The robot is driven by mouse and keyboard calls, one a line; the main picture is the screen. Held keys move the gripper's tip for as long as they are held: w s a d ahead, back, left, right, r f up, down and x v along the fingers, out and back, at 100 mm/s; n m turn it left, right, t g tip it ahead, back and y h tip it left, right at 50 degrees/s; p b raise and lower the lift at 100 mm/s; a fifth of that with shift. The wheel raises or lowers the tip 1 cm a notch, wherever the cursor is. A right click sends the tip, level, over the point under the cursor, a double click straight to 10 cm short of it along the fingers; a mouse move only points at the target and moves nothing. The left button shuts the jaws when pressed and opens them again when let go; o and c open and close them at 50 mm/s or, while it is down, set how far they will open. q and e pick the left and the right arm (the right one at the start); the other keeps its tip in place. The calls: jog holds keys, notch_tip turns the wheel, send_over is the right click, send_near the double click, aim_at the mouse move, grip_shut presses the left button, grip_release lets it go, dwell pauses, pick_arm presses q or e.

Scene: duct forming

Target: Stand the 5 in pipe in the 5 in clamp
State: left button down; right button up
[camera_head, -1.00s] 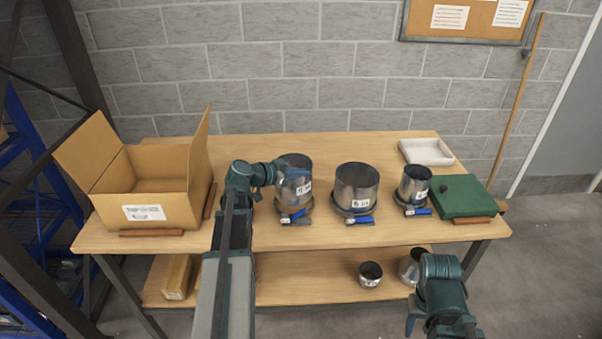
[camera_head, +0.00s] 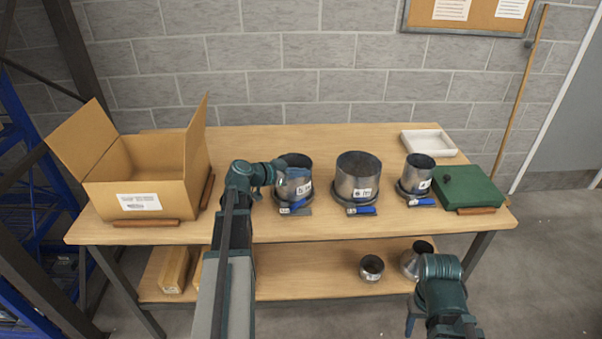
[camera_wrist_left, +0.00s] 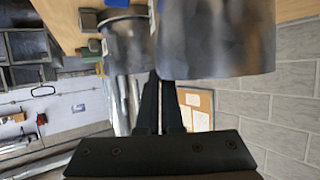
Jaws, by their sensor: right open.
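The 5 in pipe (camera_head: 296,170) is an upright grey metal cylinder with a white label, at the left of the row on the bench. My left gripper (camera_head: 279,172) is shut on its left wall near the top. The left wrist view shows the two fingers (camera_wrist_left: 158,75) close together against a large blurred pipe wall (camera_wrist_left: 220,40). The 5 in clamp (camera_head: 307,211), a dark ring with a blue handle, is directly below the pipe. I cannot tell whether the pipe's bottom is fully seated in it. My right gripper (camera_head: 411,325) is open and empty in front of the bench, partly hidden.
A 6 in pipe (camera_head: 357,175) and a smaller pipe (camera_head: 419,172) stand in clamps to the right. An open cardboard box (camera_head: 140,190) is at left; a green case (camera_head: 470,187) and white tray (camera_head: 428,142) are at right. Two short pieces (camera_head: 371,267) sit on the lower shelf.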

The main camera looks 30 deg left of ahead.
pick_arm(q)
jog(key=c, duration=1)
grip_release()
jog(key=p+v, duration=0.5)
jog(key=v, duration=0.9)
jog(key=shift+w+d+f, duration=0.1)
jog(key=shift+d, duration=0.05)
jog(key=w+d+f+g+h, duration=0.1)
jog(key=d+f+g, duration=0.35)
jog(key=d, duration=0.85)
jog(key=s+d+f+g+y, duration=0.2)
jog(key=s+d+f, duration=0.1)
jog(key=d, duration=0.5)
jog(key=s+d+f+g+y, duration=0.3)
jog(key=s+d, duration=0.3)
jog(key=d, duration=0.2)
jog(key=s+d+f+n+g+y, duration=0.1)
jog(key=s+d+f+g+y, duration=0.1)
jog(key=d, duration=0.7)
jog(key=s+g, duration=0.1)
jog(key=s, duration=0.1)
jog(key=shift+s+f+y, duration=0.35)
jog(key=shift+f+y, duration=0.05)
